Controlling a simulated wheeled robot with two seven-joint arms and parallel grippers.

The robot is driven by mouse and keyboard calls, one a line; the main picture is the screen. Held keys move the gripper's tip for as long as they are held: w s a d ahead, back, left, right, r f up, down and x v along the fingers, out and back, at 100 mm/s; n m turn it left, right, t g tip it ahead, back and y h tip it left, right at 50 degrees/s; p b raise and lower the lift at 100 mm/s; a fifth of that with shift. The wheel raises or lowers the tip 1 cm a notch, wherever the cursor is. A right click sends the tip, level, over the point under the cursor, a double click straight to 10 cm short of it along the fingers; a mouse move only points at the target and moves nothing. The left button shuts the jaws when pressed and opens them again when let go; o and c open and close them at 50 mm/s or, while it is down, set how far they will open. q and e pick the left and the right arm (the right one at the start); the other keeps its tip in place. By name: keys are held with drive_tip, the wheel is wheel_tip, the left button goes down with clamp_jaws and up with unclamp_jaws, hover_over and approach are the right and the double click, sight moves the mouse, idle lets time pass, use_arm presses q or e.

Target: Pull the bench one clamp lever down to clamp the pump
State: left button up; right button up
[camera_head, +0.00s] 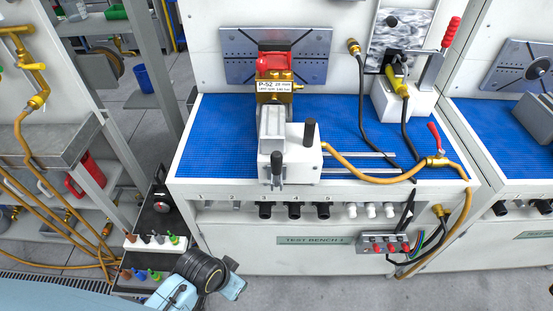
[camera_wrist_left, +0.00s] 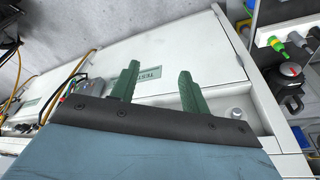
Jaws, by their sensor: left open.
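On test bench one, the pump (camera_head: 274,85) with a red top, brass body and P-52 label stands against the back plate. In front of it is a white fixture (camera_head: 292,155) with two upright black handles (camera_head: 310,132). A lever with a red grip (camera_head: 450,32) stands raised at the bench's back right. Which one is the clamp lever I cannot tell for sure. My left gripper (camera_head: 238,287) is low in front of the bench, apart from all of these. In the left wrist view its two green fingers (camera_wrist_left: 158,85) are spread and empty, facing the bench front. My right gripper is not in view.
The blue mat (camera_head: 220,135) has free room left of the pump. An orange hose (camera_head: 375,174) crosses the bench's front right. A switch box (camera_head: 383,244) hangs on the front.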

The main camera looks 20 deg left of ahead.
use_arm(q)
drive_tip(key=w+d+r+m+h, duration=0.2)
drive_tip(key=w+d+r+m, duration=0.45)
drive_tip(key=r, duration=0.25)
drive_tip(key=w+d+r+m+h, duration=0.1)
drive_tip(key=w+d+r+m, duration=0.6)
drive_tip(key=r, duration=0.3)
wheel_tip(320, 180, up, 18)
drive_tip(key=r+m+g+y, duration=0.1)
drive_tip(key=m+g+y, duration=0.25)
drive_tip(key=m, duration=0.95)
hover_over(276, 153)
drive_tip(key=shift+m+t+y, duration=0.25)
drive_tip(key=shift+y, duration=0.1)
wheel_tip(276, 153, down, 14)
drive_tip(key=shift+s+r, duration=0.1)
drive_tip(key=shift+r, duration=0.1)
clamp_jaws()
